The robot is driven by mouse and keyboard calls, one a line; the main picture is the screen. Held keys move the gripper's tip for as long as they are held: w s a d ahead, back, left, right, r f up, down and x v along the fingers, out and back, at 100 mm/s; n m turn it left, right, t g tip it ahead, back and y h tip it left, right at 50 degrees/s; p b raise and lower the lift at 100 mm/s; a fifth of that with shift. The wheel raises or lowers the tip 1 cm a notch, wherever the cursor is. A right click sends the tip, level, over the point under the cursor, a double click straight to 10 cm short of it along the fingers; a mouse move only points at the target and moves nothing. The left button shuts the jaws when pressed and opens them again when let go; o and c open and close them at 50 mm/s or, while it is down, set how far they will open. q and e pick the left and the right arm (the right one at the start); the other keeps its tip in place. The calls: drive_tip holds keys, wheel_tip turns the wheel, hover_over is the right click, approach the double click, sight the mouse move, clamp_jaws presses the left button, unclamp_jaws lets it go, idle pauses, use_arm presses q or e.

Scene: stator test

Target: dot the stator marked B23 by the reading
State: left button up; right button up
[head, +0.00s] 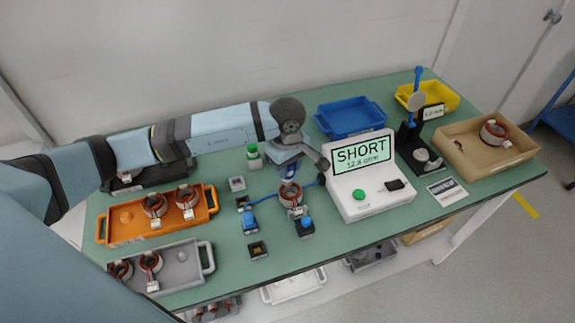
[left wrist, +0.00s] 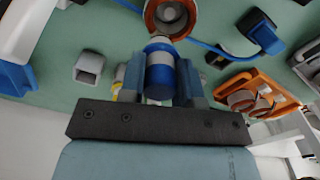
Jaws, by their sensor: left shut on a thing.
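My left gripper (head: 290,172) points down over a stator (head: 290,194) on the green table. It is shut on a blue and white cylindrical marker (left wrist: 159,72), which also shows under the gripper in the head view. The stator is a copper-red ring with a white tag (head: 298,211) too small to read. In the left wrist view the stator (left wrist: 170,16) lies just beyond the marker's end; I cannot tell whether they touch. The tester (head: 365,185) has a green screen (head: 362,153) reading "SHORT 12.8 ohm". My right gripper is out of view.
An orange tray (head: 130,238) and a grey tray (head: 180,283) at left hold stators. Behind are a blue bin (head: 350,130) and a yellow bin (head: 448,93); a cardboard box (head: 465,153) holds one stator.

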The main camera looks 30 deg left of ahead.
use_arm(q)
drive_tip(key=shift+r+p, duration=0.9)
drive_tip(key=shift+r, duration=0.75)
drive_tip(key=shift+r+p, duration=0.55)
drive_tip(key=shift+r, duration=0.75)
